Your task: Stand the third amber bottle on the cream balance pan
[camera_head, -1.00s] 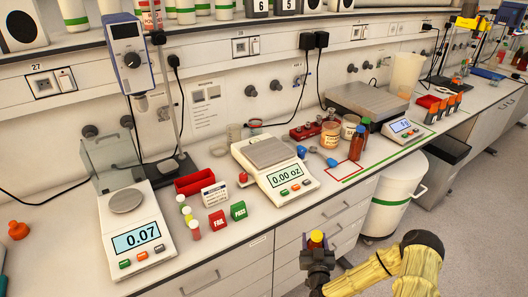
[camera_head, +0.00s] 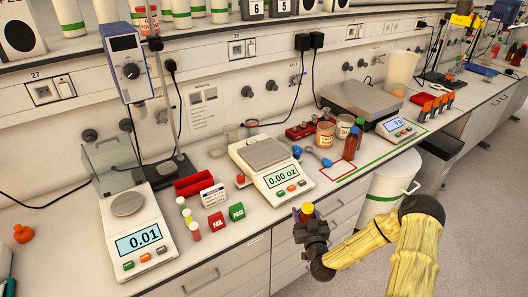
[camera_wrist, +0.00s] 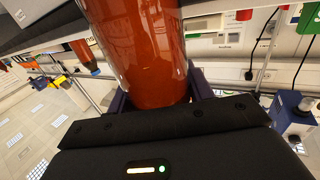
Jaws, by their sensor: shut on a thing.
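My gripper (camera_head: 309,228) is shut on an amber bottle with a yellow cap (camera_head: 307,208), held in front of the bench edge. The cream balance (camera_head: 286,183) stands on the bench, up and left of my gripper. Its square grey pan (camera_head: 265,154) is bare, and its display reads 0.00 oz. Another amber bottle (camera_head: 350,146) stands on the bench at the right, with one partly hidden behind it.
A white balance with a round pan (camera_head: 127,203) stands at the left, reading 0.01. A red tray (camera_head: 199,185), small vials and FAIL and PASS blocks (camera_head: 237,212) lie between the balances. Blue-ended tools (camera_head: 318,159) lie right of the cream balance, near a red outlined square (camera_head: 337,173).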

